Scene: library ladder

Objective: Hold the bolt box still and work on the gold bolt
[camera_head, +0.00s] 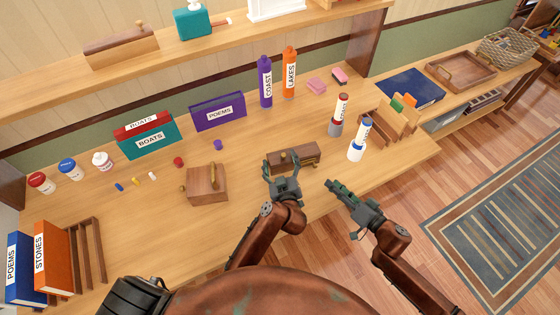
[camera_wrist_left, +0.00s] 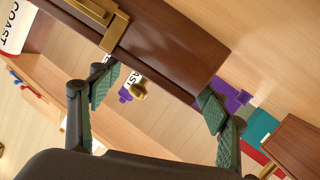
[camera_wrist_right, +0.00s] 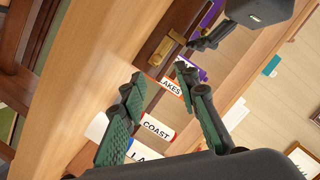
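The bolt box (camera_head: 306,151), a dark brown wooden box with gold fittings, sits near the front middle of the tabletop. Its gold bolt (camera_wrist_left: 115,27) shows on its face in the left wrist view, with a round gold knob (camera_wrist_left: 138,91) nearby. My left gripper (camera_head: 283,172) is at the box's near side, open, its fingers (camera_wrist_left: 160,82) spread near the box edge; contact is unclear. My right gripper (camera_head: 334,186) is open and empty, to the right of the box and apart from it. The right wrist view shows the bolt (camera_wrist_right: 160,52) beyond its fingers (camera_wrist_right: 158,76).
A second brown wooden box (camera_head: 207,190) with a gold handle stands left of the bolt box. A blue-and-white labelled bottle (camera_head: 357,150) and a red-capped one (camera_head: 338,115) stand to the right. Purple (camera_head: 265,80) and orange (camera_head: 289,70) bottles stand behind.

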